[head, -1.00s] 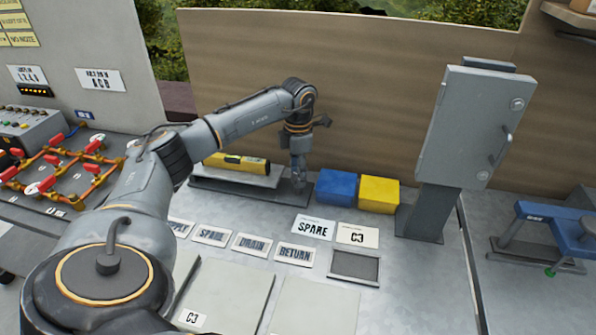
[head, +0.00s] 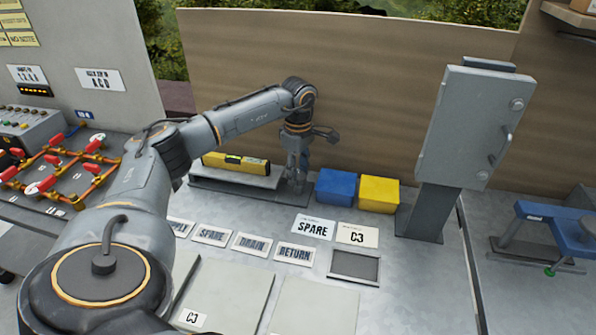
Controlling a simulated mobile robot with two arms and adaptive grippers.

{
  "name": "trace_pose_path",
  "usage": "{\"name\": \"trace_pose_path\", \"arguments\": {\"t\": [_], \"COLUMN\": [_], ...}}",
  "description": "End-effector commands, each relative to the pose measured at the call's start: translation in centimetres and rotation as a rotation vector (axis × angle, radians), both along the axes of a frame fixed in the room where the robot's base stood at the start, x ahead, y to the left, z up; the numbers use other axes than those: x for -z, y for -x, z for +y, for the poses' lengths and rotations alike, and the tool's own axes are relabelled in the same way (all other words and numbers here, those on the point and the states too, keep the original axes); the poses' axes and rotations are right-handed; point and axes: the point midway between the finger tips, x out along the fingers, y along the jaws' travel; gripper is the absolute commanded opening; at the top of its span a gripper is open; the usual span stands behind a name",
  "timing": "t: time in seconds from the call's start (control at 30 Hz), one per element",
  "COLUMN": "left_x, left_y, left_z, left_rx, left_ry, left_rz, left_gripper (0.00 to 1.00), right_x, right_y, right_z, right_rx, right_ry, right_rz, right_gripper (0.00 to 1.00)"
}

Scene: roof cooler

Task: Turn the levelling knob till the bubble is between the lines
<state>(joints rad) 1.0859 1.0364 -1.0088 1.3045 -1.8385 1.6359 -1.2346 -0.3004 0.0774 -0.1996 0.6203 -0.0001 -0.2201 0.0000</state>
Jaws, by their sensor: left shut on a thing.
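A yellow spirit level (head: 236,163) lies on a grey levelling plate (head: 222,179) near the back wall. Its small vial shows, but I cannot make out where the bubble sits between the lines. My left gripper (head: 294,182) points down at the right end of the plate, right of the level. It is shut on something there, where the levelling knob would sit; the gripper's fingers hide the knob. My right gripper does not show.
Blue (head: 337,187) and yellow (head: 379,193) blocks stand just right of my left gripper. A grey cabinet (head: 470,125) on a post stands further right. Label cards (head: 251,243) and flat plates lie in front. Red-handled valves on copper pipes (head: 68,165) are at the left.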

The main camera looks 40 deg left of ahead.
Motion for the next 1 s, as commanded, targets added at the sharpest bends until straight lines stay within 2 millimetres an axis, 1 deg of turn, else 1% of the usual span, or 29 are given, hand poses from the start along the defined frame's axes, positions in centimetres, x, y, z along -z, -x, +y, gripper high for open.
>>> {"name": "trace_pose_path", "arguments": {"t": [0.2, 0.4, 0.93, 0.97, 1.0], "left_x": [-0.02, -0.01, -0.01, -0.01, -0.01], "left_y": [-0.07, -0.07, -0.06, -0.06, -0.06], "left_z": [-0.07, -0.08, -0.09, -0.09, -0.09], "left_rx": [0.117, 0.174, 0.195, 0.195, 0.195], "left_ry": [0.002, 0.002, 0.002, 0.002, 0.002], "left_rz": [-0.002, -0.002, -0.001, -0.001, -0.001], "left_gripper": [0.07, 0.07, 0.07, 0.45, 0.53], "right_x": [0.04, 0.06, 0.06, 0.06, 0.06], "right_y": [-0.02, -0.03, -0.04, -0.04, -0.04], "right_z": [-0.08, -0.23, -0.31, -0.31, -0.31], "right_rx": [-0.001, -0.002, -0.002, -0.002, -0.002], "right_ry": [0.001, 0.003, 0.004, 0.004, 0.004], "right_rz": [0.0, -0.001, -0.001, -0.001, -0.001], "right_gripper": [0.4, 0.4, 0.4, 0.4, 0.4]}}
